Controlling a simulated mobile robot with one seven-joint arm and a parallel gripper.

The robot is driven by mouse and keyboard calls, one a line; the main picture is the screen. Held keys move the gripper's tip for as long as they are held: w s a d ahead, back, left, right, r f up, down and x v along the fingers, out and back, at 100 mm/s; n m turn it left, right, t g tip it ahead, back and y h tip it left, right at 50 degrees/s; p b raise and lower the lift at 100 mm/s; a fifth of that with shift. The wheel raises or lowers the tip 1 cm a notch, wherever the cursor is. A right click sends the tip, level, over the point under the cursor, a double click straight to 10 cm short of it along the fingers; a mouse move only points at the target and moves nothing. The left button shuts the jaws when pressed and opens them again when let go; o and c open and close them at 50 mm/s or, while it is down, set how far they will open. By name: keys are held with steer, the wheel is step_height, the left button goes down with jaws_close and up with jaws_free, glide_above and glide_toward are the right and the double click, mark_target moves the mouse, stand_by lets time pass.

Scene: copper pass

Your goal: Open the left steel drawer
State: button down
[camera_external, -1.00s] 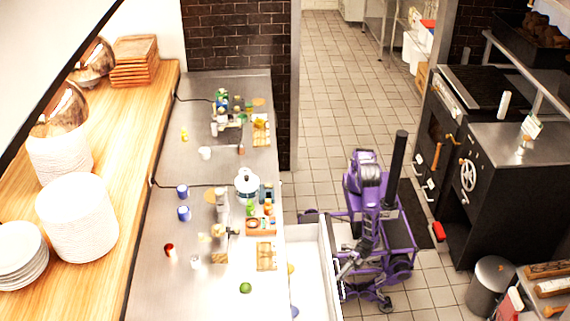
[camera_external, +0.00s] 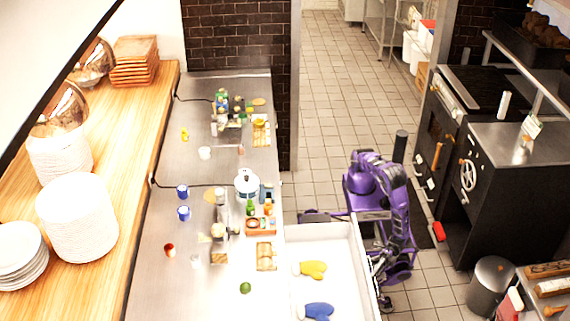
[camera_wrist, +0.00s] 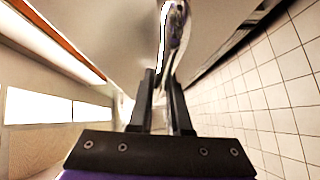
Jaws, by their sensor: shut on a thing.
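The steel drawer (camera_external: 337,294) stands well out from the counter in the external view, its white inside open to view. A yellow mitt (camera_external: 312,269) and a blue mitt (camera_external: 316,311) lie in it. My gripper (camera_wrist: 161,103) is shut on the shiny drawer handle (camera_wrist: 173,45), which rises between its two dark fingers in the wrist view. In the external view my arm reaches down to the drawer's outer front, and the fingertips are too small to make out clearly.
The steel counter (camera_external: 160,286) left of the drawer carries jars, mugs and small boards. A black oven range (camera_external: 513,190) and a grey bin (camera_external: 491,283) stand on the right. Tiled floor (camera_external: 437,285) is free between my base and the bin.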

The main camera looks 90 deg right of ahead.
steer(key=c, duration=0.9)
jaws_free()
steer(key=v, duration=0.7)
steer(key=shift+s+d+p, duration=0.15)
steer(key=shift+s+p, duration=0.05)
steer(key=shift+p, duration=0.2)
